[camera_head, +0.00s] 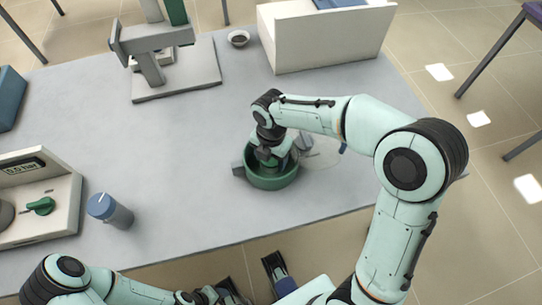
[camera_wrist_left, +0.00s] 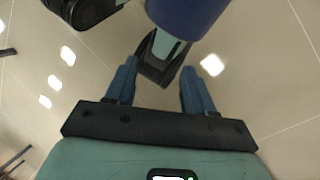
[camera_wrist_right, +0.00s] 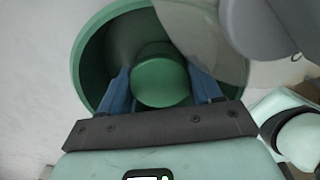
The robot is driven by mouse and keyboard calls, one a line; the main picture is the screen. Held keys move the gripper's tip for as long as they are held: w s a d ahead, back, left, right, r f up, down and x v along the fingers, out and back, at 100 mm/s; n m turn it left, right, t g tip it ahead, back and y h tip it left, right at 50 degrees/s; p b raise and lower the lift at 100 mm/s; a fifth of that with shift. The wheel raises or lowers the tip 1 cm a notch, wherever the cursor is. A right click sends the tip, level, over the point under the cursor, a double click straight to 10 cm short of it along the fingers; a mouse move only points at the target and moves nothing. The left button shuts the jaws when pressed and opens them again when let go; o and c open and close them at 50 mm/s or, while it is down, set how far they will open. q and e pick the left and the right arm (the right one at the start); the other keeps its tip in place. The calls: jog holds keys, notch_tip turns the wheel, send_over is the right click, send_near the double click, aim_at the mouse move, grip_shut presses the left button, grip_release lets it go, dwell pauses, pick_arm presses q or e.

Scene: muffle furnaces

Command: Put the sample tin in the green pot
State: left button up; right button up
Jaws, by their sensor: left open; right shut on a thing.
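The green pot (camera_head: 270,183) stands on the bench near its front edge. My right gripper (camera_head: 267,154) reaches down over it from above. In the right wrist view the sample tin (camera_wrist_right: 160,82), a small round green thing, is between the two blue fingers, which are shut on it. There the tin shows within the outline of the pot's open mouth (camera_wrist_right: 84,72). Whether the tin touches the pot's floor cannot be told. My left gripper (camera_wrist_left: 157,76) is open and empty, held low over the floor, away from the pot.
A pale disc (camera_wrist_right: 208,35) and a grey rounded part overlap the pot's far side in the right wrist view. A blue-capped jar (camera_head: 107,208), a gauge panel (camera_head: 62,205), a grey stand (camera_head: 178,82), a small bowl (camera_head: 239,38) and a white box (camera_head: 325,40) stand around. The bench centre is clear.

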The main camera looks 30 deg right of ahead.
jog(key=o, duration=0.8)
jog(key=shift+f, duration=0.1)
jog(key=shift+o, duration=0.2)
notch_tip(320, 180, up, 12)
jog(key=p, duration=0.2)
jog(key=shift+r+p, duration=0.2)
jog(key=shift+p, duration=0.1)
